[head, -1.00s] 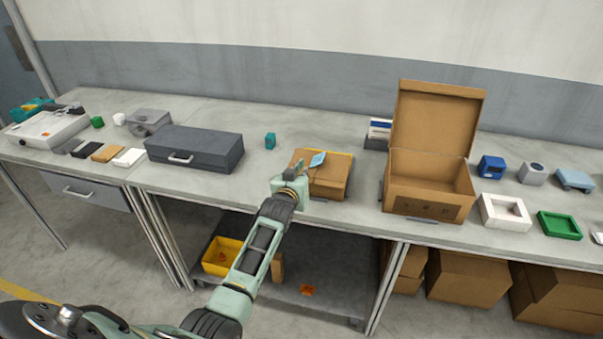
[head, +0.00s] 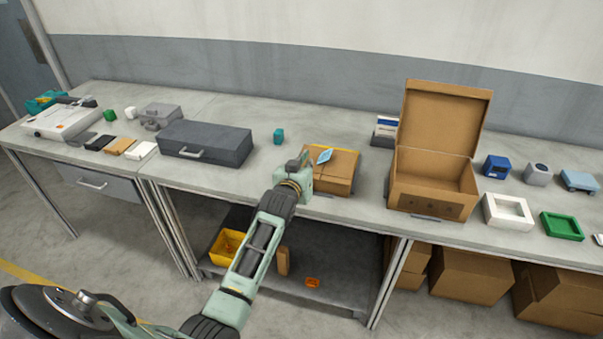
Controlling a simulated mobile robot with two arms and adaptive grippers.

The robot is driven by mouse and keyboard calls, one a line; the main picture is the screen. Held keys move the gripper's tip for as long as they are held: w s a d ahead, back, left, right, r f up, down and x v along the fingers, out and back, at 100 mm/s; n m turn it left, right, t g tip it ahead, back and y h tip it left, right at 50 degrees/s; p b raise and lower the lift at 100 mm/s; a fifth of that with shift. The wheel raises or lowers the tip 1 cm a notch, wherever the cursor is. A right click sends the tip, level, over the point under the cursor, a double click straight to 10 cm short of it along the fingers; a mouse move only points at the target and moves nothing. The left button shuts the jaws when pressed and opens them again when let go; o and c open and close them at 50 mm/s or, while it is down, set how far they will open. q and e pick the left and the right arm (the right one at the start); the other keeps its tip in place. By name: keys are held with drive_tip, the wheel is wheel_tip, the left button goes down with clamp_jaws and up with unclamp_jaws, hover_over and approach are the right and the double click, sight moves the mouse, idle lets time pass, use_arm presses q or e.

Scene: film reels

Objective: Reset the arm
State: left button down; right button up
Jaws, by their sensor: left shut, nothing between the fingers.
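My left arm reaches up from the bottom left in the head view. My left gripper (head: 304,160) is shut and empty. It is at the front edge of the workbench, beside the left side of a cardboard box (head: 340,184) with a light-blue tag (head: 324,156) on it. I cannot tell whether the gripper touches the box. My right gripper is not in view.
The bench (head: 235,185) bears a dark grey case (head: 206,141), a small teal block (head: 279,136), an open cardboard box (head: 432,180), a white tray (head: 507,224) and a green tray (head: 562,238). A yellow bin (head: 224,250) is on the lower shelf.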

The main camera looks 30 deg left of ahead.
use_arm(q)
drive_tip(key=s, duration=0.5)
drive_tip(key=s+d+f+m+g+h+b, duration=0.1)
drive_tip(key=s+d+f+g, duration=0.15)
drive_tip(key=s+f, duration=0.65)
drive_tip(key=s+d+f+m+g+h+b, duration=0.1)
drive_tip(key=s+d+f+g, duration=0.15)
drive_tip(key=f, duration=1.35)
drive_tip(key=s+d+f+m+g+b, duration=0.15)
drive_tip(key=s+d+f, duration=0.3)
drive_tip(key=f, duration=0.75)
drive_tip(key=s+d+f+m+g+h+b, duration=0.1)
drive_tip(key=s+f+g, duration=0.1)
drive_tip(key=s+f, duration=0.7)
drive_tip(key=s+d+f+g+b, duration=0.1)
drive_tip(key=s+f+g, duration=0.1)
drive_tip(key=s+f, duration=0.75)
drive_tip(key=s+f+m+g, duration=0.1)
drive_tip(key=s+f+g, duration=0.2)
drive_tip(key=s, duration=2)
drive_tip(key=shift+f+b, duration=0.35)
drive_tip(key=shift+f, duration=0.2)
drive_tip(key=shift+s+d+m, duration=0.1)
drive_tip(key=shift+d+m, duration=0.05)
drive_tip(key=shift+m, duration=0.1)
